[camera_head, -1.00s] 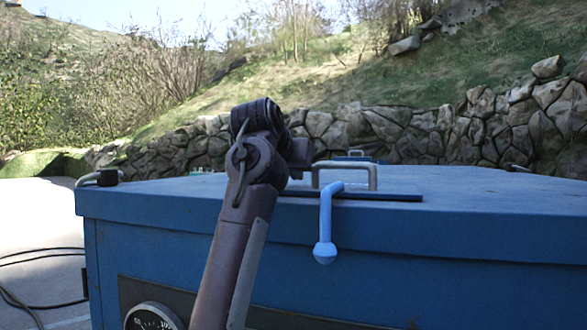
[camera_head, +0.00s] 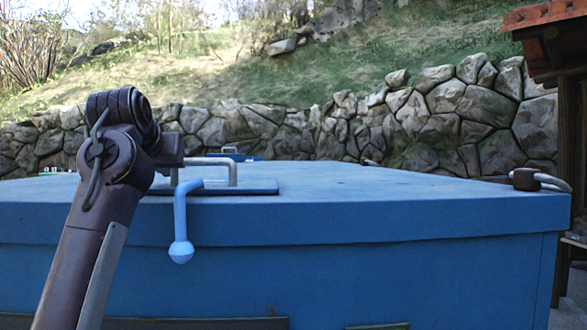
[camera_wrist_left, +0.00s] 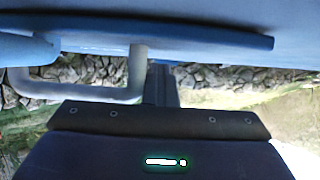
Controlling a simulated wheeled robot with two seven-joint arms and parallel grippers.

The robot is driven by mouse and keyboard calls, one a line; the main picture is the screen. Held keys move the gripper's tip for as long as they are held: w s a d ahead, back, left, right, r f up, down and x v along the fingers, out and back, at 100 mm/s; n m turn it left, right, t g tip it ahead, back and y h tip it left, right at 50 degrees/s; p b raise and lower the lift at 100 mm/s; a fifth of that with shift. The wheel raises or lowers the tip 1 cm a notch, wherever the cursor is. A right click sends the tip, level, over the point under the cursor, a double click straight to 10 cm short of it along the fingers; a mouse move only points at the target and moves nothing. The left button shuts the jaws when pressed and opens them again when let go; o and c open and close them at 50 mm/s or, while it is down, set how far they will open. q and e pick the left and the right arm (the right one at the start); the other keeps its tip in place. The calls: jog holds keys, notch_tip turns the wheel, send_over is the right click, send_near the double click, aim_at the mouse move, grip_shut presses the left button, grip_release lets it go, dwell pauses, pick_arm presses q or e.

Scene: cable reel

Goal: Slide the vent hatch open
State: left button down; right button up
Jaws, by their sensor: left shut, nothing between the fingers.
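The vent hatch (camera_head: 262,187) is a flat blue plate on the blue box top, with a grey bar handle (camera_head: 232,172) standing on it. The wrist view also shows the hatch edge (camera_wrist_left: 215,38) and handle (camera_wrist_left: 138,72), upside down. My left gripper (camera_head: 172,163) is shut and empty just left of the handle in the head view. In the wrist view its fingers (camera_wrist_left: 160,82) are beside one handle post, outside the handle's loop; I cannot tell if they touch. A light-blue crank-shaped lever (camera_head: 181,225) hangs over the box's front edge near the handle. My right gripper is out of view.
The large blue box (camera_head: 400,225) fills the front. A dark fitting with a metal loop (camera_head: 525,180) sits at its right corner. The box top right of the hatch is clear. A stone wall (camera_head: 430,115) stands behind, and a tiled roof post (camera_head: 565,130) at right.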

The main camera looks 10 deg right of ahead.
pick_arm(q)
jog(key=shift+s+d, duration=0.2)
jog(key=shift+d, duration=5.85)
jog(key=shift+s+d, duration=0.15)
jog(key=shift+d, duration=5.85)
jog(key=shift+a+r, duration=0.55)
jog(key=shift+r, duration=0.2)
jog(key=shift+a+r, duration=0.5)
jog(key=shift+r, duration=0.25)
jog(key=shift+s+b, duration=0.15)
jog(key=shift+b, duration=0.15)
jog(key=s+b, duration=0.2)
jog(key=s, duration=0.1)
jog(key=s+r+b, duration=0.1)
jog(key=s+b, duration=0.1)
jog(key=s, duration=0.2)
jog(key=s+b, duration=0.2)
jog(key=s, duration=0.2)
jog(key=shift+a+r+b, duration=0.1)
jog(key=shift+r+b, duration=0.2)
jog(key=shift+r, duration=0.1)
jog(key=shift+s+r, duration=0.2)
jog(key=shift+s, duration=0.3)
